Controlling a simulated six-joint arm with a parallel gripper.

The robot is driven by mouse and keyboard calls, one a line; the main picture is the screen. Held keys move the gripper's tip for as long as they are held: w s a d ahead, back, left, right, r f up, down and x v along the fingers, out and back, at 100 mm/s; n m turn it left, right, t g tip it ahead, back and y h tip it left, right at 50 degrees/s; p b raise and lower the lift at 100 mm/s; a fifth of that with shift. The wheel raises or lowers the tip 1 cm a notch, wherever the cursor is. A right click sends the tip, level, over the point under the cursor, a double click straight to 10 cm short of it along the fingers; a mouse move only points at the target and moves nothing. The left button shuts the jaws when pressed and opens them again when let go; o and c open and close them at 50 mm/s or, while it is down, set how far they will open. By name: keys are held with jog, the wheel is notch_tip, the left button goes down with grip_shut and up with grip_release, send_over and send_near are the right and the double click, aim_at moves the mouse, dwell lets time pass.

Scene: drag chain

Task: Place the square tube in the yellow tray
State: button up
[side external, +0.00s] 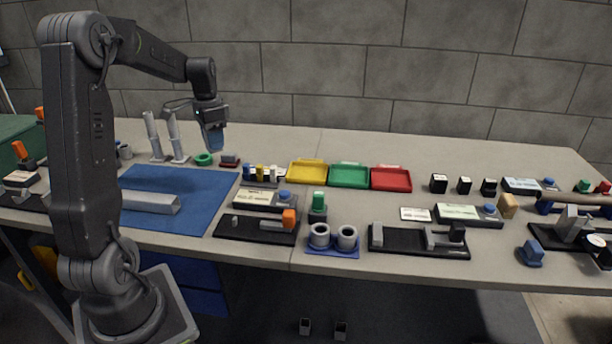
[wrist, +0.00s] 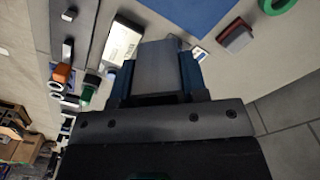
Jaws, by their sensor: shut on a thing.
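My gripper (side external: 214,138) is above the back of the table, left of the yellow tray. In the wrist view its blue fingers (wrist: 158,78) are shut on a grey, flat-sided piece that looks like the square tube (wrist: 158,62). The tube cannot be made out clearly at the fingertips in the side view. The yellow tray (side external: 308,171) lies on the table, with its visible floor empty. It is left of the green tray (side external: 349,175) and the red tray (side external: 391,179). I cannot make out the yellow tray in the wrist view.
A blue mat (side external: 200,190) carries a long grey channel (side external: 150,202). Two upright grey posts (side external: 175,138), a green ring (side external: 204,159) and a dark red block (side external: 229,159) stand near my gripper. A rack of small parts (side external: 262,174) stands just left of the yellow tray.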

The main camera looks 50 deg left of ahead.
jog(key=w+a+f+m, duration=0.25)
jog(key=w+m, duration=0.55)
jog(key=w, duration=0.5)
send_over(298, 174)
notch_tip(298, 174, down, 7)
jog(key=shift+f, duration=2.05)
jog(key=shift+f, duration=0.15)
jog(key=o, duration=1.2)
